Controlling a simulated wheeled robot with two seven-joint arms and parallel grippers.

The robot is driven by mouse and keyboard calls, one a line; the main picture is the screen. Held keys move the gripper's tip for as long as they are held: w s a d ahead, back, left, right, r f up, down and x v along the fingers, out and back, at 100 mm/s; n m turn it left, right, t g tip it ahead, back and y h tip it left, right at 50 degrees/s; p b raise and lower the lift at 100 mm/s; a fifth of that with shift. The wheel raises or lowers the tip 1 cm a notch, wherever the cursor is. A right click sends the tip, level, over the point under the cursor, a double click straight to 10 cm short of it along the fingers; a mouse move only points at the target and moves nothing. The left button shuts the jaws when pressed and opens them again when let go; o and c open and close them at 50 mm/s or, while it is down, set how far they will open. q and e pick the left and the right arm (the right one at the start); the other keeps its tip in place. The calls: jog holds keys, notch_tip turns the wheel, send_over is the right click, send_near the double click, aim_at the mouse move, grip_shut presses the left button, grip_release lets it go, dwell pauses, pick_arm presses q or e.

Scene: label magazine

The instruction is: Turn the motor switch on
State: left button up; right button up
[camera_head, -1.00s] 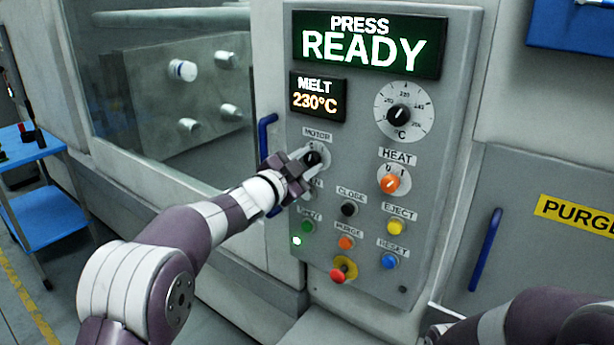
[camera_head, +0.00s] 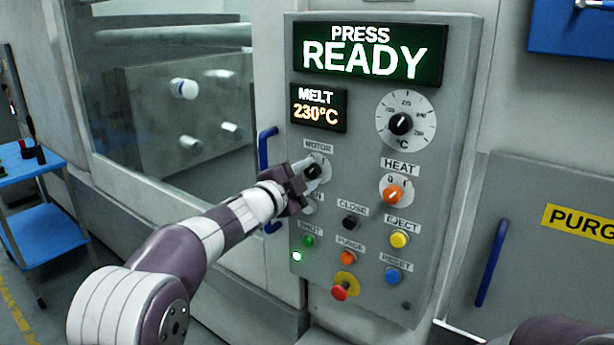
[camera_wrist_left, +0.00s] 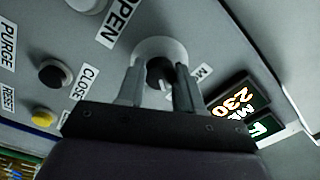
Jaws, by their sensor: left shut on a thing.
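The motor switch is a black rotary knob (camera_head: 312,171) on a pale round plate under the MOTOR label (camera_head: 318,147), on the grey control panel. My left gripper (camera_head: 309,174) reaches it from the lower left, its fingers at the knob. In the left wrist view the knob (camera_wrist_left: 160,72) sits between the two finger tips (camera_wrist_left: 158,86), one on each side, and the gripper is shut on it. A small white mark shows on the knob, but I cannot tell which position it points to. My right gripper is out of view.
The HEAT knob (camera_head: 393,193) is orange, to the right. Below are the black CLOSE button (camera_head: 350,222), other coloured buttons and a red emergency knob (camera_head: 340,292). A blue handle (camera_head: 266,148) stands left of the panel. The display (camera_head: 370,50) reads PRESS READY.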

pick_arm(q)
jog(key=shift+f, duration=0.2)
jog(key=o, duration=1)
jog(key=shift+s+r, duration=0.1)
jog(key=shift+s, duration=0.05)
jog(key=shift+o, duration=0.2)
jog(key=shift+s+r, duration=0.1)
jog(key=shift+s, duration=0.05)
jog(key=shift+s+a, duration=0.1)
jog(key=shift+a, duration=0.1)
jog(key=b+v, duration=0.3)
jog(key=v, duration=0.9)
jog(key=shift+a, duration=0.15)
